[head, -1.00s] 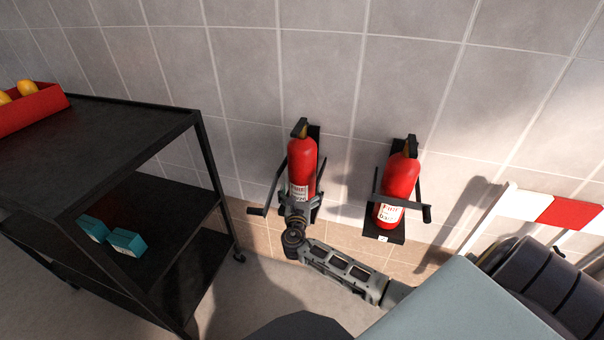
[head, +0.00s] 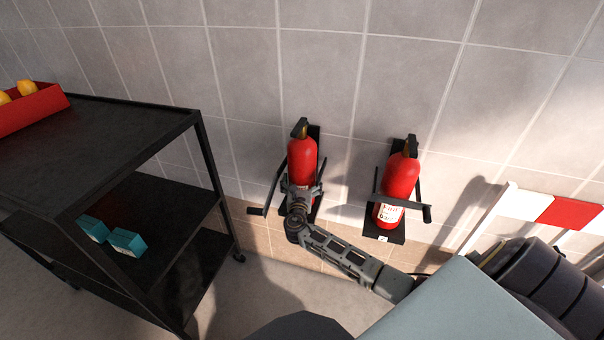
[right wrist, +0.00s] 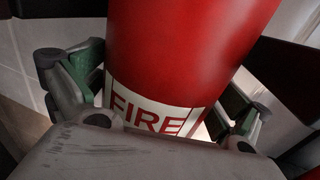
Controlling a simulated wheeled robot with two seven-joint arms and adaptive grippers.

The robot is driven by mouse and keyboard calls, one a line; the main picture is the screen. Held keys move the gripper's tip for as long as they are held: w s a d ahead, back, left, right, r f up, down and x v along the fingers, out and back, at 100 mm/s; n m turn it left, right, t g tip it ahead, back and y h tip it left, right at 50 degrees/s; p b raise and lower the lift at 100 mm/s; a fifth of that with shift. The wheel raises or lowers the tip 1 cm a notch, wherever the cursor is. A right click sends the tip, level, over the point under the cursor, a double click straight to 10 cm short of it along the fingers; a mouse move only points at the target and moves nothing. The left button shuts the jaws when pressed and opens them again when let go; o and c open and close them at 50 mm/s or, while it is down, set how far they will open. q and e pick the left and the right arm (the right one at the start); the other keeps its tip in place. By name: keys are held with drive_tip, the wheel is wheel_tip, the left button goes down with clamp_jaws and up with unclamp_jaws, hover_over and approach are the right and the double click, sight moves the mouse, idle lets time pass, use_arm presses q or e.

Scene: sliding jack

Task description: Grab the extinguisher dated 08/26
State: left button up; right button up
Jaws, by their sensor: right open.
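Two red fire extinguishers hang in black brackets on the tiled wall. The left extinguisher (head: 302,158) is upright, its lower part hidden by my right gripper (head: 302,192). The right extinguisher (head: 400,180) hangs beside it, with a white label too small to read for a date. In the right wrist view the left extinguisher (right wrist: 190,50) fills the middle, with "FIRE" on its white label; no date shows. My right gripper (right wrist: 150,105) is open, with its fingers on both sides of the cylinder. I cannot tell whether they touch it. My left gripper is not in view.
A black shelf cart (head: 110,125) stands at the left, with a red bin (head: 35,112) on top and teal boxes (head: 127,241) on a lower shelf. A red and white barrier (head: 555,210) stands at the right. Bracket arms stick out around both extinguishers.

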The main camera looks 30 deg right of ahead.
drive_tip(key=shift+c, duration=0.4)
drive_tip(key=c, duration=1.7)
drive_tip(key=shift+w+r, duration=0.15)
drive_tip(key=shift+r, duration=0.15)
drive_tip(key=shift+c, duration=0.2)
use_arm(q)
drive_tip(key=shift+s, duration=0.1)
use_arm(e)
drive_tip(key=shift+r, duration=0.2)
drive_tip(key=s+a, duration=0.1)
drive_tip(key=a, duration=0.1)
drive_tip(key=s+a+r, duration=0.1)
drive_tip(key=s, duration=0.1)
drive_tip(key=shift+s+a, duration=0.15)
drive_tip(key=shift+a, duration=0.25)
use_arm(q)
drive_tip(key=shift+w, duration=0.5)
use_arm(e)
approach(298, 185)
drive_tip(key=s+a+f, duration=0.2)
drive_tip(key=s+a, duration=0.2)
drive_tip(key=s, duration=0.1)
drive_tip(key=shift+f, duration=0.15)
